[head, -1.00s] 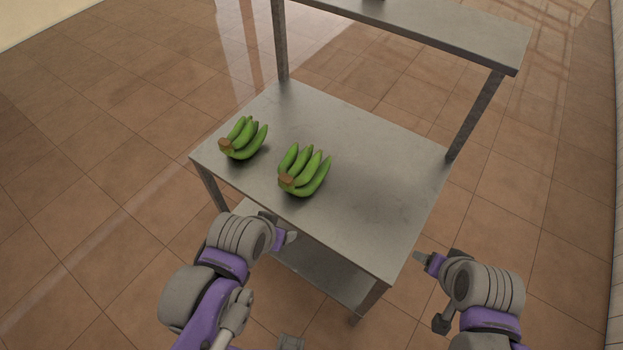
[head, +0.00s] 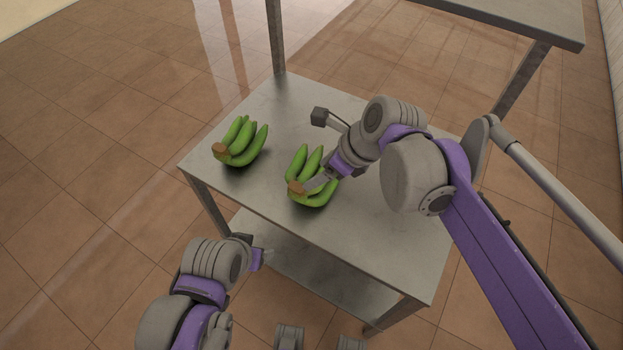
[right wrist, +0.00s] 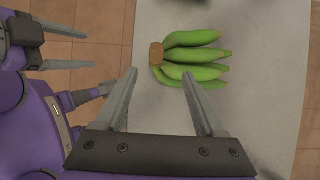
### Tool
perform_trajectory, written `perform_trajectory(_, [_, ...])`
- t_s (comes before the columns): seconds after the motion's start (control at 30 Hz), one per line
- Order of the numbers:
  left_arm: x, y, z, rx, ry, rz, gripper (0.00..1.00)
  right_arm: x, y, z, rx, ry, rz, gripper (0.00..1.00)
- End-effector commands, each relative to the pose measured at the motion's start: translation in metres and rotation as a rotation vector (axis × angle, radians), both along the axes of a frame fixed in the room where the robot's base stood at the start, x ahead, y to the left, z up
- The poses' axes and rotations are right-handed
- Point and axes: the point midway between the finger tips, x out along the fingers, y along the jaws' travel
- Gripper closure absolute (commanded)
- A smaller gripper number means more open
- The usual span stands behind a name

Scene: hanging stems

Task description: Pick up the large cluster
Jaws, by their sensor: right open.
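Two green banana clusters lie on the grey metal table. One cluster (head: 298,165) is near the table's middle, and the other (head: 243,140) is to its left; they look close in size. My right gripper (head: 318,185) is over the middle cluster, partly covering its fruit. In the right wrist view that cluster (right wrist: 200,57) lies beyond the two spread, empty fingers (right wrist: 160,70), its brown stem end between and ahead of the tips. My left gripper (head: 262,257) is off the table's front left side, empty; its fingers show apart in the right wrist view (right wrist: 78,48).
The metal table (head: 375,245) has bare top around the clusters and a lower shelf (head: 310,280). A raised upper shelf (head: 520,15) on posts stands at the back. Tiled floor surrounds the table.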

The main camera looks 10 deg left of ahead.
Motion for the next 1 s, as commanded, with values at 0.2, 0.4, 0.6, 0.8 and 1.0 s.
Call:
perform_trajectory(0.2, [-0.001,0.000,-0.004,0.000,0.001,0.000,0.29,0.005,0.017,-0.030,0.000,0.000,0.002,0.29])
perform_trajectory(0.4, [-0.001,0.000,-0.005,0.000,0.002,0.000,0.29,0.006,0.024,-0.042,0.000,-0.001,0.002,0.29])
perform_trajectory(0.6, [-0.001,0.000,-0.008,0.000,0.003,0.000,0.29,0.007,0.041,-0.068,-0.001,-0.003,0.003,0.29])
perform_trajectory(0.8, [-0.001,0.000,-0.009,0.000,0.003,0.000,0.29,0.009,0.048,-0.081,-0.001,-0.003,0.001,0.29])
perform_trajectory(1.0, [-0.001,0.000,-0.009,0.000,0.003,0.000,0.29,0.009,0.048,-0.081,-0.002,-0.002,0.001,0.29])
